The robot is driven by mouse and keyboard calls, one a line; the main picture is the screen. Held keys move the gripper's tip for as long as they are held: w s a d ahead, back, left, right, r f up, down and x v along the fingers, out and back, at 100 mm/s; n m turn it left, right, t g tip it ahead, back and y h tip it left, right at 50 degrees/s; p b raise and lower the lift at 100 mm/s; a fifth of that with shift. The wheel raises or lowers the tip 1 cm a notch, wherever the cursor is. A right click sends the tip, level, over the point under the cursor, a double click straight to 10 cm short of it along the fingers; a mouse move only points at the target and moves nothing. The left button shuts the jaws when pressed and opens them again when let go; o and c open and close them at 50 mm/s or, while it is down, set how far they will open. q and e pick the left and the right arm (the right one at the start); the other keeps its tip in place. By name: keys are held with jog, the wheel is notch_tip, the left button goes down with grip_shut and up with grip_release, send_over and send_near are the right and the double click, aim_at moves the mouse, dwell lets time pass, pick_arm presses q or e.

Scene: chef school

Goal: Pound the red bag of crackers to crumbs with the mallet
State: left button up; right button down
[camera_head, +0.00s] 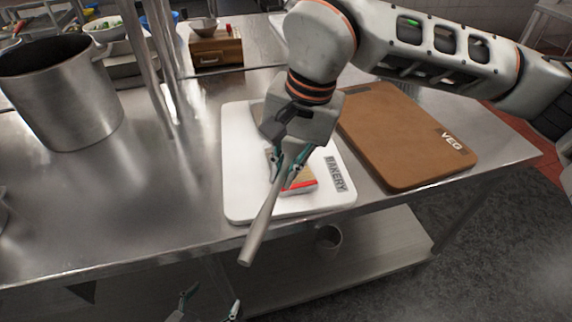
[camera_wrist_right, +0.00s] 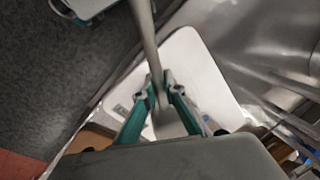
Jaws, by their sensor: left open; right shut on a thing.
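The red-edged cracker bag (camera_head: 301,186) lies on the white board marked BAKERY (camera_head: 240,195), partly hidden behind my right gripper and the mallet. My right gripper (camera_head: 290,165) is over the bag, shut on the mallet (camera_head: 260,226). The handle slants down toward the front table edge and past it. The gripper mostly hides the mallet head. In the right wrist view the mallet handle (camera_wrist_right: 147,40) runs up from between the fingers. Whether the mallet touches the bag is unclear. My left gripper (camera_head: 211,304) is open and empty, low in front of the table.
A brown VEG board (camera_head: 400,135) lies to the right of the white board. A big steel pot (camera_head: 60,95) stands at the left, with metal posts (camera_head: 150,65) beside it. A wooden box (camera_head: 216,50) stands at the back. The steel tabletop left of the board is clear.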

pick_arm(q)
jog(key=shift+s+f, duration=0.15)
jog(key=shift+f, duration=0.05)
pick_arm(e)
jog(key=shift+f, duration=0.1)
jog(key=b+x, duration=0.2)
jog(key=x, duration=0.1)
jog(key=shift+s+d+f, duration=0.1)
jog(key=shift+d+f, duration=0.2)
pick_arm(q)
jog(key=shift+s+f, duration=0.2)
jog(key=shift+f, duration=0.4)
jog(key=shift+s+f, duration=0.15)
jog(key=shift+f, duration=0.45)
pick_arm(e)
jog(key=shift+r, duration=0.2)
